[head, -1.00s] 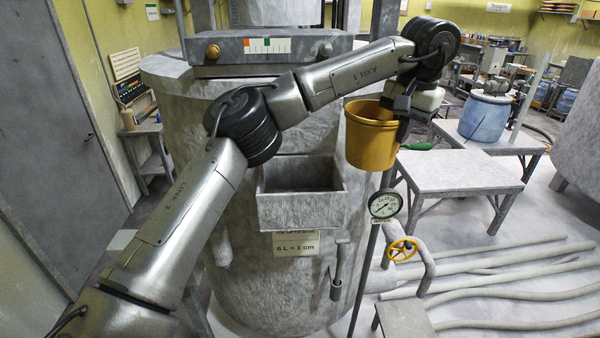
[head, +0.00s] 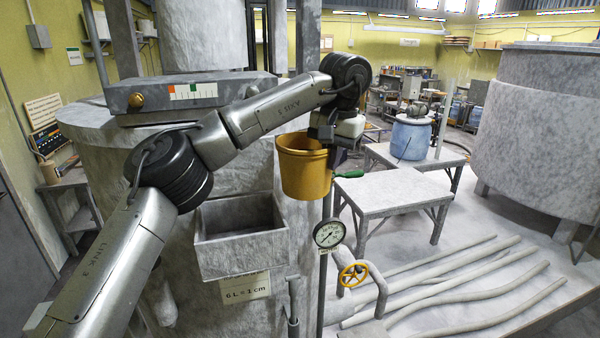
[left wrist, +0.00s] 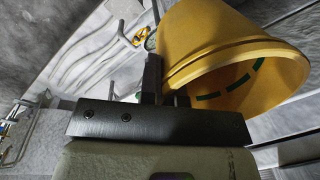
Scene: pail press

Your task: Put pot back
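The pot is a yellow-orange pail (head: 304,172), held up in the air roughly upright in front of the large grey vat (head: 225,300). My left gripper (head: 322,132) is at its upper right edge in the head view. In the left wrist view the dark fingers (left wrist: 165,88) are at the rim of the pot (left wrist: 215,45) and appear closed on it. A green dashed line shows on its inner wall; the bottom is hidden. A green handle-like piece (head: 348,174) shows right of the pot; I cannot tell whether it belongs to it. My right gripper is out of view.
An open grey box (head: 240,257) juts from the vat, left of the pot. A gauge (head: 328,235) and yellow valve wheel (head: 352,274) stand below. A low grey table (head: 395,195) is clear on top; a blue drum (head: 410,138) stands behind. Pipes (head: 450,290) cover the right floor.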

